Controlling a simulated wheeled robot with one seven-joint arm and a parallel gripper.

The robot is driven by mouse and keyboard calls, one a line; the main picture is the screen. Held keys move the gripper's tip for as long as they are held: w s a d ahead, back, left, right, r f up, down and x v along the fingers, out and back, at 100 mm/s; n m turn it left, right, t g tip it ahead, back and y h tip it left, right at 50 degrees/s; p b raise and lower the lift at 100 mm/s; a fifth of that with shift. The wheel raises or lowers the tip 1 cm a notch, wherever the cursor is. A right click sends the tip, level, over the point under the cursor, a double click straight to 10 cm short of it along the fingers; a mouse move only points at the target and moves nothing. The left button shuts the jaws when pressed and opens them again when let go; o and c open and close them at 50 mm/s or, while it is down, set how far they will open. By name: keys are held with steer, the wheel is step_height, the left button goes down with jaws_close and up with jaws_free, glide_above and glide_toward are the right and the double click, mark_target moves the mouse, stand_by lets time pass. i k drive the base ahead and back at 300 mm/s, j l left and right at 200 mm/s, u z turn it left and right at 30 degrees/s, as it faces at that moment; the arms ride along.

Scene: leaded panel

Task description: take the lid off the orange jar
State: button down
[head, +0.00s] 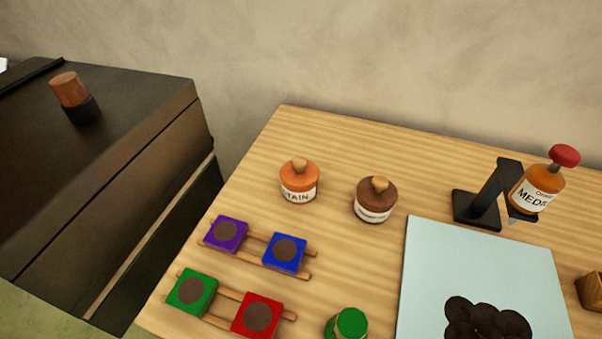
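The orange jar (299,192) stands upright on the wooden table, left of the middle, with a white label that reads "TAIN" in part. My gripper is not in view.
Colored square tiles (227,233) lie on wooden rails in front of the orange jar. A green-capped item (348,324) stands at the front. A pale blue panel (425,260) bears dark round shapes. A black stand (482,207) holds an orange bottle (540,190). A dark cabinet (130,120) stands left.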

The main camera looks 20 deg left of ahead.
mark_target(299, 172)
steer(key=u, duration=1.15)
steer(key=i+l+u, duration=0.45)
steer(key=l+u, duration=0.2)
steer(key=l, duration=0.15)
